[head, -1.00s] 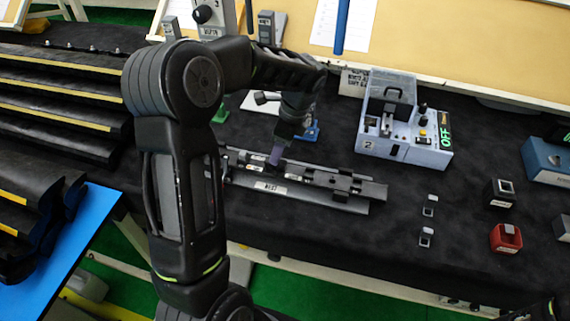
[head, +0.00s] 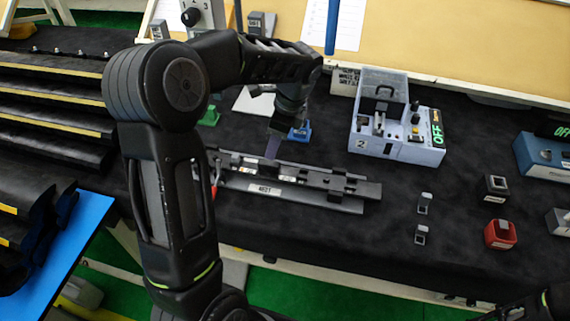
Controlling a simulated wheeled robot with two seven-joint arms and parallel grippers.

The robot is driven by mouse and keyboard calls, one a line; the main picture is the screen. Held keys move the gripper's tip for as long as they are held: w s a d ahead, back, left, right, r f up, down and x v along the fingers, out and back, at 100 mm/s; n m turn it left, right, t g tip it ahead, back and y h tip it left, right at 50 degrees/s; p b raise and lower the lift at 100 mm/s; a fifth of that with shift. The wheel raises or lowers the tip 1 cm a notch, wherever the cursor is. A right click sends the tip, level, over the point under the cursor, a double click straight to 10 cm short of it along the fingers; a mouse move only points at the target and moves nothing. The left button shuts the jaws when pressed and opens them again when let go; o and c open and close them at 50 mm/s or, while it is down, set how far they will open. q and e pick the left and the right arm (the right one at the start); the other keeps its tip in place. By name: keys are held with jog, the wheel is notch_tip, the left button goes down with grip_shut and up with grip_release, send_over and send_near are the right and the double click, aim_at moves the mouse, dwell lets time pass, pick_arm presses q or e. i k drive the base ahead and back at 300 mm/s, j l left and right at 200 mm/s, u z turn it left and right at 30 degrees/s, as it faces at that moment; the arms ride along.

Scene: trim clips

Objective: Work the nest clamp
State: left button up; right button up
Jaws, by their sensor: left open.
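The nest (head: 322,198) is a long dark grey rail fixture with a white label reading NEST on its front face. It lies on the black bench top in the middle of the head view. Black clamp blocks (head: 340,184) sit on its right half. My left gripper (head: 271,150) points down just above the left-middle part of the nest. Its jaws are open, with a purple-grey finger showing, and it seems to hold nothing. A small gap appears between the fingertip and the nest. My right gripper is out of view.
A grey-blue device (head: 397,145) marked 2, with an OFF display, stands behind and right. Small grey clips (head: 424,203), a red holder (head: 500,234) and a dark holder (head: 496,188) stand at right. Black rails (head: 50,105) fill the left. The bench front before the nest is clear.

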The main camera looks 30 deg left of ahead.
aim_at(218, 162)
jog(key=k+l, duration=0.8)
jog(key=l, duration=0.1)
